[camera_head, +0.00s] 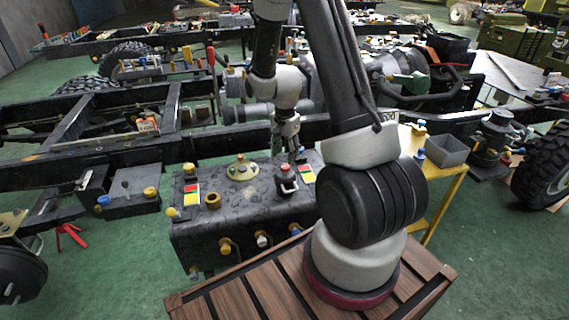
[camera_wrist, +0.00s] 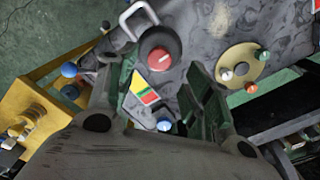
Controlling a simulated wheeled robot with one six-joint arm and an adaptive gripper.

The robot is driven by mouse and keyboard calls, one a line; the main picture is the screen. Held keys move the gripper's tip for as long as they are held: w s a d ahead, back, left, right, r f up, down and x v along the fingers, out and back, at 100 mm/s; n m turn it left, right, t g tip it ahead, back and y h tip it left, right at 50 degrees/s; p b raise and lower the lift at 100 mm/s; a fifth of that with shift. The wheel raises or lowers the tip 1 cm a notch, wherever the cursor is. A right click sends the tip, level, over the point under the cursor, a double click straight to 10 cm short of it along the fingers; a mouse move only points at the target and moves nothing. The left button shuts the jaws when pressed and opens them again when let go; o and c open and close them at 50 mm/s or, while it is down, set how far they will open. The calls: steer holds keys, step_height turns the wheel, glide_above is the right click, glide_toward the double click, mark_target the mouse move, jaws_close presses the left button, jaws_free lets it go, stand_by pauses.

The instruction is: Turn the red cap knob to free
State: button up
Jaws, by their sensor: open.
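The red cap knob (camera_head: 285,169) stands on top of the dark grey tank-like box (camera_head: 250,205), near its right end. In the wrist view the knob (camera_wrist: 159,58) is a red disc with a short pale mark, on a dark round base. My gripper (camera_head: 287,140) points down just above and behind the knob in the head view. In the wrist view my gripper (camera_wrist: 158,82) is open and empty, with one green-dark finger on each side. The knob lies just beyond the fingertips, apart from them. A red, yellow and green label (camera_wrist: 145,92) lies between the fingers.
A silver loop handle (camera_wrist: 138,20) stands close beside the knob. A round yellowish plate (camera_head: 242,171) with small coloured knobs sits left of it. A blue knob (camera_wrist: 164,126) shows between the fingers. A yellow stand (camera_head: 445,180) is at the right; black chassis rails (camera_head: 100,165) run behind.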

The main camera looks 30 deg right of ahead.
mark_target(285, 166)
step_height(285, 166, down, 5)
stand_by(0.3)
steer(key=c, duration=1.1)
